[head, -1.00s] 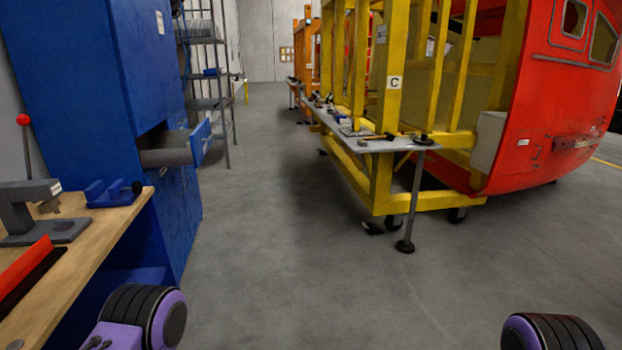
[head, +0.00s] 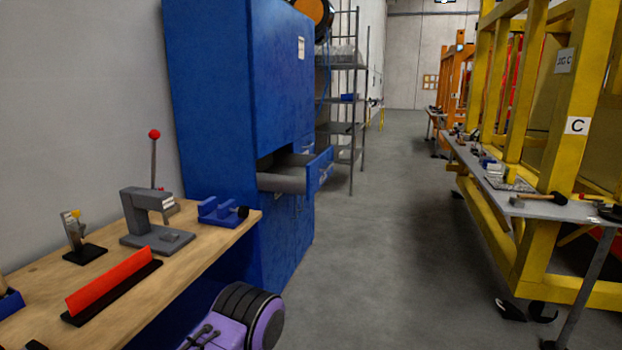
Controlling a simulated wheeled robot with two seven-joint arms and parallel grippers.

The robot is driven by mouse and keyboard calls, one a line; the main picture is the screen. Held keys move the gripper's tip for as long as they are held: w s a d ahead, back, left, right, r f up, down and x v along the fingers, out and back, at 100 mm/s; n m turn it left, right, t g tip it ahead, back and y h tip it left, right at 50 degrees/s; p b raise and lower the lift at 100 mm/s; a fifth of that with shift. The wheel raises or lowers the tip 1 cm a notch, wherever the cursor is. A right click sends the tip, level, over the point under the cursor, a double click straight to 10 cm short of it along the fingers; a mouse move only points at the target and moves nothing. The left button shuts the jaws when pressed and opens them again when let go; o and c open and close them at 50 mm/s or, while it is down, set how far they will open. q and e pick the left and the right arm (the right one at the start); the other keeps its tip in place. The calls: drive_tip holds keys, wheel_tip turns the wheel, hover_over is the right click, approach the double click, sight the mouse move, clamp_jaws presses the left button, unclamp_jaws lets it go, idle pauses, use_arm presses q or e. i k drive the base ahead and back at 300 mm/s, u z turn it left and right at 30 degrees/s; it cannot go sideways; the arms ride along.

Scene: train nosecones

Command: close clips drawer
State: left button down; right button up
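A tall blue cabinet (head: 240,120) stands at the left of centre in the head view. One drawer (head: 318,170) is pulled out of its right-hand face, with a blue front and grey sides. A dark opening shows above the drawer. What lies inside the drawer cannot be seen. A purple and black part of my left arm (head: 240,318) shows at the bottom, in front of the workbench and well short of the drawer. The fingers of neither gripper are in view.
A wooden workbench (head: 215,245) with a grey press (head: 150,220), a blue vise (head: 222,211) and a red bar (head: 108,280) stands at the left. A yellow frame (head: 545,240) with a side shelf stands at the right. The grey floor (head: 400,230) between is clear.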

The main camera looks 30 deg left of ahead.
sight(302, 174)
drive_tip(key=u, duration=0.7)
drive_tip(key=i, duration=3.4)
drive_tip(key=u, duration=0.2)
